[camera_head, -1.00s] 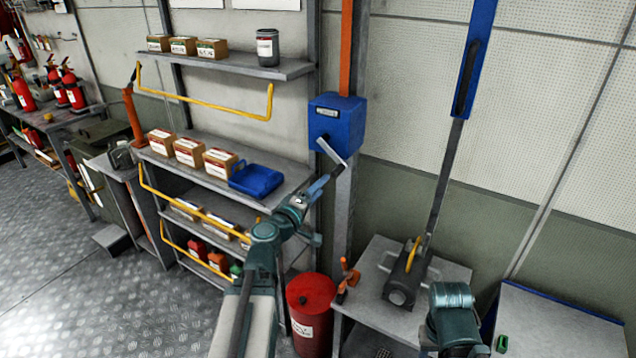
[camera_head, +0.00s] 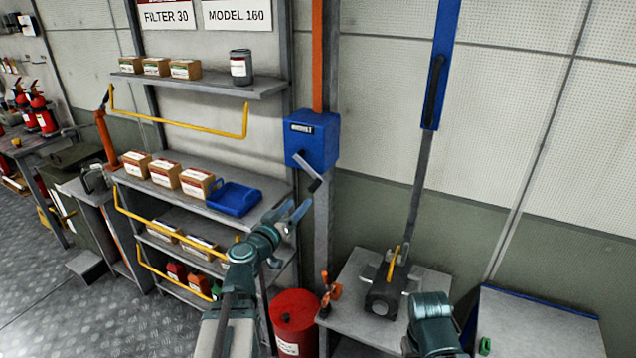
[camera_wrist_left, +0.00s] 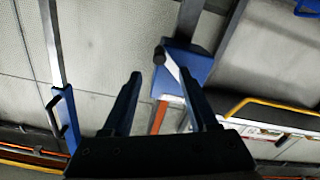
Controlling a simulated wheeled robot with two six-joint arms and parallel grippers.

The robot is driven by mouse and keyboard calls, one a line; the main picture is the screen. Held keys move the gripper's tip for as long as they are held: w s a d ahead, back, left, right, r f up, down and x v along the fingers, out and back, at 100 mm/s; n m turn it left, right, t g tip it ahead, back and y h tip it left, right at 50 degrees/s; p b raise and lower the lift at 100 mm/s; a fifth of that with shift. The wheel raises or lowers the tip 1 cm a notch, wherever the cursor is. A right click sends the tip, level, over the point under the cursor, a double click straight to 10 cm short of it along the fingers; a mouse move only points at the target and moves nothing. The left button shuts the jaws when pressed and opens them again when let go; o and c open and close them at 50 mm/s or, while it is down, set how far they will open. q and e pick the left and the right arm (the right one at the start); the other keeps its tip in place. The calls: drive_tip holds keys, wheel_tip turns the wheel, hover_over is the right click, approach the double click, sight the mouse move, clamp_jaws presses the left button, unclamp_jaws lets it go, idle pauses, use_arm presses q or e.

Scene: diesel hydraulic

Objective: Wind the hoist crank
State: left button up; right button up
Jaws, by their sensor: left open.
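The hoist is a blue box (camera_head: 312,140) on a grey post with an orange strip running up above it. Its crank (camera_head: 307,170) is a pale arm slanting down to the right, with a dark grip at its lower end. In the left wrist view the crank grip (camera_wrist_left: 159,55) shows beyond the fingers, between their lines. My left gripper (camera_head: 297,212) is open and empty, below and slightly left of the crank, apart from it. In the left wrist view its two fingers (camera_wrist_left: 165,95) are spread. My right arm shows at the lower right; its gripper jaws are not visible.
Shelves with yellow rails (camera_head: 180,120) stand left of the post, holding boxes and a blue tray (camera_head: 234,198). A red drum (camera_head: 295,318) stands below. A bench (camera_head: 352,290) with a long upright lever (camera_head: 418,190) is to the right.

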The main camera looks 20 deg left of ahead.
sight(319, 181)
use_arm(q)
drive_tip(key=shift+m, duration=0.6)
drive_tip(key=w, duration=0.4)
drive_tip(key=w+d, duration=0.1)
drive_tip(key=w, duration=0.8)
drive_tip(key=shift+w+d, duration=0.2)
drive_tip(key=shift+w, duration=0.2)
clamp_jaws()
idle(0.5)
